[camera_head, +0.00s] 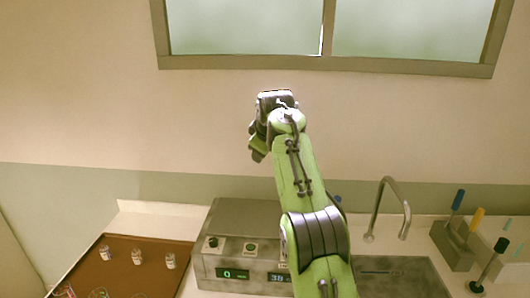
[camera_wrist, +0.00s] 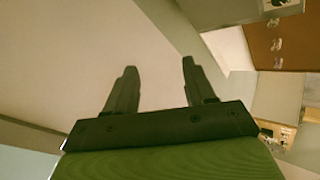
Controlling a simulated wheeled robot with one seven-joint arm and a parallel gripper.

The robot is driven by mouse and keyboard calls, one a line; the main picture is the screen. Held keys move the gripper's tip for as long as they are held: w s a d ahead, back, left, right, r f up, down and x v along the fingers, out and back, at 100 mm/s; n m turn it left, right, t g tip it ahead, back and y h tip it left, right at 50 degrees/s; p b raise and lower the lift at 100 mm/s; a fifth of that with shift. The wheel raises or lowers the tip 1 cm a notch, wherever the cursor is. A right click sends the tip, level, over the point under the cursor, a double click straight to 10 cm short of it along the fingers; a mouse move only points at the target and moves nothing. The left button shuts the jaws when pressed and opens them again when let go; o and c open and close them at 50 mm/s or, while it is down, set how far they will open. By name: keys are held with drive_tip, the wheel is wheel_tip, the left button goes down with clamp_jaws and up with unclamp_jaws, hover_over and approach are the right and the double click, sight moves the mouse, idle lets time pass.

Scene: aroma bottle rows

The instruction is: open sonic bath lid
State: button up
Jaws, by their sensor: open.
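The sonic bath (camera_head: 237,218) is a grey metal box on the counter in the head view, with knobs and green and blue number displays on its front. Its flat grey top looks closed, though my arm hides its right part. My gripper (camera_wrist: 157,82) is open and empty in the wrist view, its two dark fingers apart. In the head view my arm reaches up in front of the wall, and its end is high above the bath. The fingers are hard to make out there.
A brown tray (camera_head: 133,273) with several small bottles (camera_head: 137,257) lies left of the bath. Right of it are a sink (camera_head: 405,275) with a curved faucet (camera_head: 383,205) and a holder (camera_head: 452,247) with coloured-handled tools. A window (camera_head: 245,28) is above. The air around the arm is free.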

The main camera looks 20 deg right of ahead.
drive_tip(key=v, duration=0.4)
drive_tip(key=shift+r, duration=0.15)
